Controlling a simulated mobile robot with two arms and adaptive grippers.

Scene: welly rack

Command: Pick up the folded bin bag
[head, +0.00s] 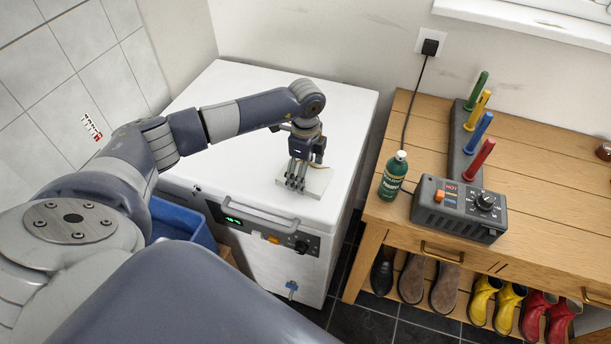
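A pale, flat, folded piece, which looks like the folded bin bag (319,184), lies on the white lid of the chest freezer (240,105), near its front right part. My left gripper (296,184) points down right over it, with the dark fingers covering its left part. Whether the fingertips touch or grip it cannot be told, nor how far apart they are. My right gripper does not show.
A wooden bench (540,180) stands to the right, bearing a green bottle (393,176), a dark control box (460,208) and a rack with coloured pegs (462,140). Boots (484,298) stand below. A blue crate (180,222) is left of the freezer. The lid's back is clear.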

